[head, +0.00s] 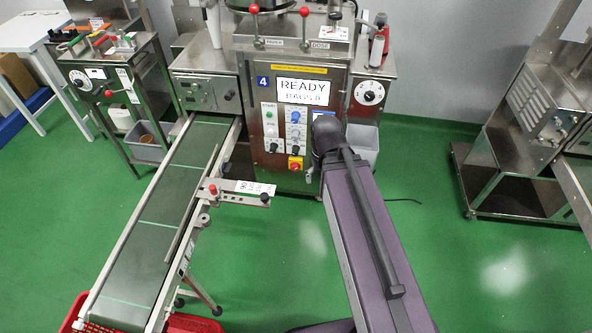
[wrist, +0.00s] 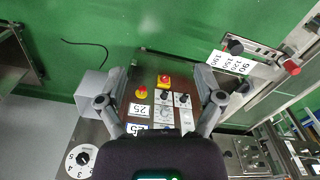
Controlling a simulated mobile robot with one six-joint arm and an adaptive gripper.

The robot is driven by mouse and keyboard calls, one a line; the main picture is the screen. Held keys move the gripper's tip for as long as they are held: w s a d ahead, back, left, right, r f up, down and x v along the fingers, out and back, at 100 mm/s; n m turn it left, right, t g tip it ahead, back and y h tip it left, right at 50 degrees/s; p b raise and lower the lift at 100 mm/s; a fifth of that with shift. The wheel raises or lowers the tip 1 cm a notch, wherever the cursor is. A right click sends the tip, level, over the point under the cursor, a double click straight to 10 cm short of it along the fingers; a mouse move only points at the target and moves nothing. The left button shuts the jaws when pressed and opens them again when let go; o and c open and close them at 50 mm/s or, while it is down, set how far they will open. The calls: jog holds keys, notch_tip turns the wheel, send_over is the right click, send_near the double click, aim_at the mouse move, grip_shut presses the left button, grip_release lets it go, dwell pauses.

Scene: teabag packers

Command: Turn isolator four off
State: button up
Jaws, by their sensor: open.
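Machine four's front panel (head: 263,172) carries a blue "4" label and a lit screen (head: 303,92) reading READY. A red knob on a yellow square plate (head: 295,163), which looks like the isolator, sits low on the panel. It also shows in the wrist view (wrist: 163,80), between my fingers in the picture; its handle's angle is too small to tell. A round yellow-and-red control (wrist: 141,92) is beside it. My gripper (wrist: 161,86) is open and empty, facing the panel, with no contact visible. In the head view my arm hides most of it.
Black knobs and buttons sit close to the red knob. A conveyor (head: 165,215) runs forward at left, with a bracket (head: 240,190) bearing red and black knobs. A grey bin (head: 362,145) stands right of the panel.

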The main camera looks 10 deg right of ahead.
jog(key=w+f+m+t+b, duration=0.2)
jog(key=w+f+t+b, duration=0.2)
jog(key=w+f+b, duration=1.4)
jog(key=m+t+b, duration=0.3)
jog(key=t+b, duration=0.2)
jog(key=b, duration=2.2)
send_near(295, 169)
jog(key=shift+s+a+r+h, duration=0.15)
jog(key=shift+s+a+r, duration=0.05)
jog(key=shift+s+r, duration=0.5)
jog(key=shift+s+a+r+h, duration=0.15)
jog(key=shift+s+r, duration=0.35)
jog(key=shift+s, duration=0.3)
jog(key=shift+b+x, duration=4.5)
jog(key=shift+x, duration=2.35)
jog(key=shift+w+r, duration=0.15)
